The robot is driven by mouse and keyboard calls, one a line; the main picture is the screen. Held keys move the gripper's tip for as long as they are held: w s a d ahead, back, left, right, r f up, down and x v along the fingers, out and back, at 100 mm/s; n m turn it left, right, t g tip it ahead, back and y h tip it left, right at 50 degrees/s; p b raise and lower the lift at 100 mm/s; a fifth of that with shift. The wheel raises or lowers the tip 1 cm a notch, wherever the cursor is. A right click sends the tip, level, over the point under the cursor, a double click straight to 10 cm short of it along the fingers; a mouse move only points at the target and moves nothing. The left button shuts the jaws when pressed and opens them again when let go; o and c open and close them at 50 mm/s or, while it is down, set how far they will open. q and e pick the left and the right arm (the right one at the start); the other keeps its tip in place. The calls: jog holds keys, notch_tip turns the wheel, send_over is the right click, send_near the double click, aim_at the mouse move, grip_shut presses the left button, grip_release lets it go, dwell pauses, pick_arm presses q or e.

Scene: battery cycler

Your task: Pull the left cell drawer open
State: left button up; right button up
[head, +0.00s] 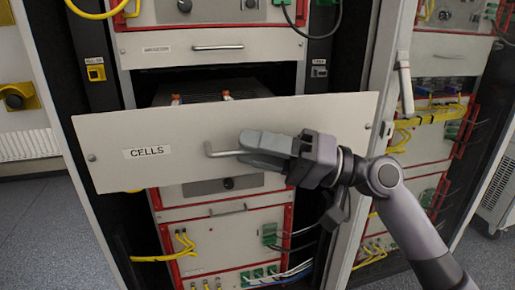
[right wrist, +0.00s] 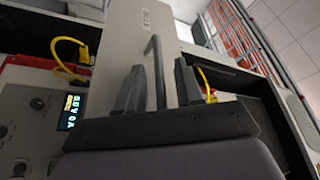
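The cell drawer is a wide pale front panel labelled CELLS (head: 115,163) in the head view. It stands out from the rack, and part of the drawer's inside (head: 210,92) shows behind its top edge. Its bar handle (head: 220,152) is near the middle of the panel; the right part is hidden by my right gripper. My right gripper (head: 250,150) is at the handle. In the right wrist view the handle (right wrist: 157,75) runs between the two fingers, with a gap on each side, so the gripper is open around it. My left gripper is not in view.
A closed drawer (head: 215,47) with its own handle is above. Red-framed modules with yellow cables (head: 183,243) are below. An open rack door or side frame (head: 375,110) stands right of the panel, close to my right arm. Free grey floor (head: 50,240) lies at lower left.

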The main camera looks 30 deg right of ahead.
jog(key=shift+d, duration=0.1)
jog(key=shift+s+d+f, duration=0.15)
pick_arm(q)
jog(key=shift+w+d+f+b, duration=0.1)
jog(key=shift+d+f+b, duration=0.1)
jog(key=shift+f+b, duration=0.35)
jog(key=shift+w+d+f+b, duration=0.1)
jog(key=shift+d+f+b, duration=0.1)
jog(key=shift+b, duration=0.65)
pick_arm(e)
jog(key=v, duration=0.6)
jog(key=shift+s+d, duration=0.15)
jog(key=shift+d, duration=0.1)
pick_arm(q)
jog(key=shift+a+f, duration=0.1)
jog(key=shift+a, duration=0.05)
